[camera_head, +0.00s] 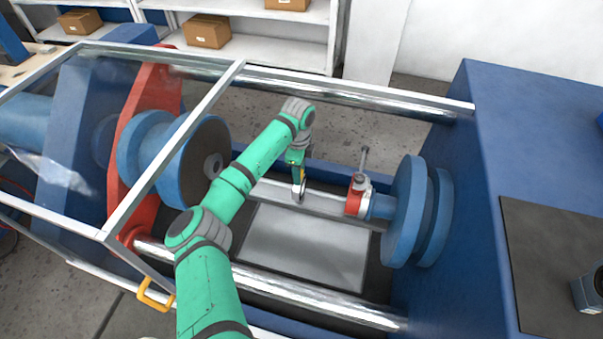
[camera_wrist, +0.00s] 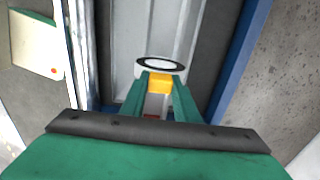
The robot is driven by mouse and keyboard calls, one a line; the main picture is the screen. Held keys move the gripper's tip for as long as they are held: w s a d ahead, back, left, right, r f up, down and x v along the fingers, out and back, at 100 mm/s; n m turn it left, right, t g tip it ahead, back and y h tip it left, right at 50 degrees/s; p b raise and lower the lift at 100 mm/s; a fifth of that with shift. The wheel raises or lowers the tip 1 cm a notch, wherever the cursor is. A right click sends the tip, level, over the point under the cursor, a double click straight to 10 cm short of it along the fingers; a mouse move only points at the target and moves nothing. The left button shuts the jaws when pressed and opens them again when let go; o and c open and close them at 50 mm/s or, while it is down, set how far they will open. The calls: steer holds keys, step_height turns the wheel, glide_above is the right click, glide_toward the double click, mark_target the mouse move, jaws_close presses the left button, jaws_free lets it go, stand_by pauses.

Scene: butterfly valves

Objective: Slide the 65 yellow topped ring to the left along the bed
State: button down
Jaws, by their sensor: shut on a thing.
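The yellow topped ring (camera_wrist: 160,64) is a pale ring with a dark inner edge and a yellow block (camera_wrist: 159,86) on it. In the wrist view my gripper (camera_wrist: 159,79) has its two green fingers closed on the yellow block. In the head view my gripper (camera_head: 297,173) reaches down at mid-machine, and the ring (camera_head: 299,190) shows small and edge-on at its tip. The ring is at the grey bed rail (camera_head: 335,206); whether it rests fully on it I cannot tell. Any number on the ring is not readable.
A red and white valve (camera_head: 354,200) with an upright lever stands right of the ring, beside blue discs (camera_head: 405,212). A large blue disc with a dark face (camera_head: 208,160) is at the left. Metal rods run along both sides; a framed clear guard (camera_head: 174,142) covers the left.

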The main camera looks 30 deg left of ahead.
steer(key=shift+s+a+f, duration=0.15)
steer(key=shift+s+a, duration=0.1)
steer(key=shift+a, duration=0.35)
steer(key=shift+s+a+f, duration=0.1)
steer(key=shift+s+a, duration=0.15)
steer(key=shift+a, duration=0.35)
steer(key=shift+s+a+f, duration=0.15)
steer(key=shift+s+a, duration=0.1)
steer(key=shift+a, duration=0.35)
steer(key=shift+s+a, duration=0.1)
steer(key=shift+a, duration=0.25)
steer(key=shift+s+a, duration=0.1)
steer(key=shift+a, duration=0.4)
steer(key=shift+s+a, duration=0.3)
steer(key=shift+a, duration=0.55)
steer(key=shift+s+a, duration=0.25)
steer(key=shift+a, duration=0.7)
steer(key=shift+d, duration=0.2)
steer(key=c, duration=1.3)
jaws_free()
steer(key=shift+d, duration=0.1)
